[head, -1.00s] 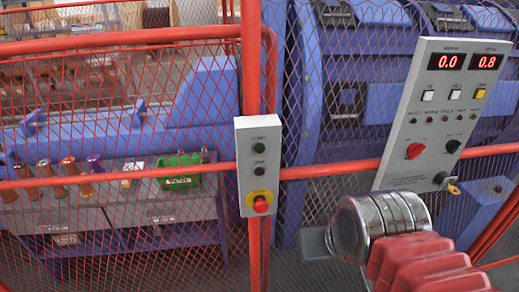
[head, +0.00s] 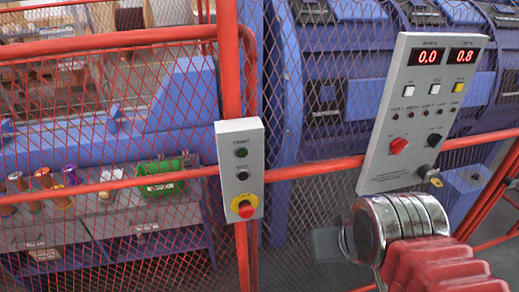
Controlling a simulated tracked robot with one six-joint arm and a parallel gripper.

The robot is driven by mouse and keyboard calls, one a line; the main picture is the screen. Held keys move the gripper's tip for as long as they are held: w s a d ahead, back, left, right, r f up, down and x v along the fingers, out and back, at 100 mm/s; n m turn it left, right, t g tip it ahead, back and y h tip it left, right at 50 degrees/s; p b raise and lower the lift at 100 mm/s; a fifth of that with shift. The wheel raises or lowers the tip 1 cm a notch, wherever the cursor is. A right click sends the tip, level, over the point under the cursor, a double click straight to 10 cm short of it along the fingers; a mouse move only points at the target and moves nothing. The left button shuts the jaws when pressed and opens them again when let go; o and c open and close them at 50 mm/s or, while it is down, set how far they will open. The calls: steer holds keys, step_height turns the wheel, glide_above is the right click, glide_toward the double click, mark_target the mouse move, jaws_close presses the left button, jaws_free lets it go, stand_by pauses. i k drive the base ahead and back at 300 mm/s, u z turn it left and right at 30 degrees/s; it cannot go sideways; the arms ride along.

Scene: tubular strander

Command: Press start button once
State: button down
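A grey control box (head: 223,190) is fixed to the red fence post left of the picture's middle. It carries a green button (head: 241,152) at the top under a small label that is hard to read. A black button (head: 242,176) sits below it, and a red mushroom knob (head: 245,208) on a yellow disc is at the bottom. My gripper (head: 326,244) seems to be the grey piece at the end of my chrome and red arm, lower right of the box and apart from it. Its fingers cannot be made out.
A slanted grey panel (head: 377,165) with red displays 0.0 and 0.8, lamps, buttons and a red knob stands at right, close to my arm. Red rails (head: 320,168) and mesh run across the view. Behind them are blue machinery (head: 180,100) and a green bin (head: 160,188).

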mark_target(242, 152)
steer(key=z, duration=2.1)
steer(key=k, duration=0.85)
steer(key=u, duration=1.85)
